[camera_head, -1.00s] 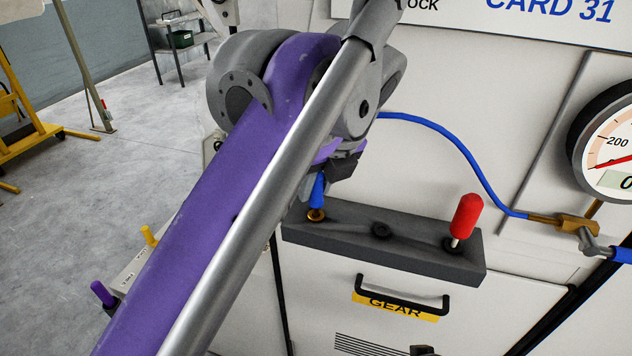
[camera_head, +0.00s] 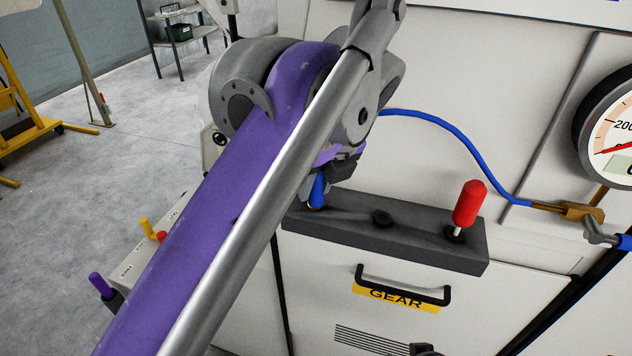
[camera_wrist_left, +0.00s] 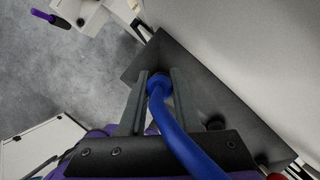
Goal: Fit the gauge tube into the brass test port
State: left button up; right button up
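The gauge tube (camera_head: 455,138) is a blue hose running from a brass fitting by the gauge to my left gripper. My left gripper (camera_head: 325,180) is partly hidden behind my purple arm. In the left wrist view its two fingers (camera_wrist_left: 158,92) are closed on the tube's blue end (camera_wrist_left: 157,82). That end points down at the left part of a dark ledge. A sliver of the brass test port (camera_head: 316,207) shows right under it; the rest is hidden. Whether the end is in the port or just above it I cannot tell. My right gripper is not in view.
The dark ledge (camera_head: 400,232) also carries a dark hole (camera_head: 382,217) and a red-handled plug (camera_head: 468,203). A black handle (camera_head: 400,285) is on the panel below. The round gauge (camera_head: 610,130) is at the right. A box with coloured levers (camera_head: 130,255) stands at the left.

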pick_arm(q)
jog(key=o, duration=0.4)
jog(key=shift+o, duration=0.2)
jog(key=p+v, duration=0.2)
jog(key=v, duration=0.8)
jog(key=shift+r, duration=0.4)
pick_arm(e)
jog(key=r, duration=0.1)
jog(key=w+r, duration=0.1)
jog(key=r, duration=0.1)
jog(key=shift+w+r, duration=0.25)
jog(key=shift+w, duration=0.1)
pick_arm(q)
jog(key=shift+s+d, duration=0.1)
jog(key=shift+s, duration=0.05)
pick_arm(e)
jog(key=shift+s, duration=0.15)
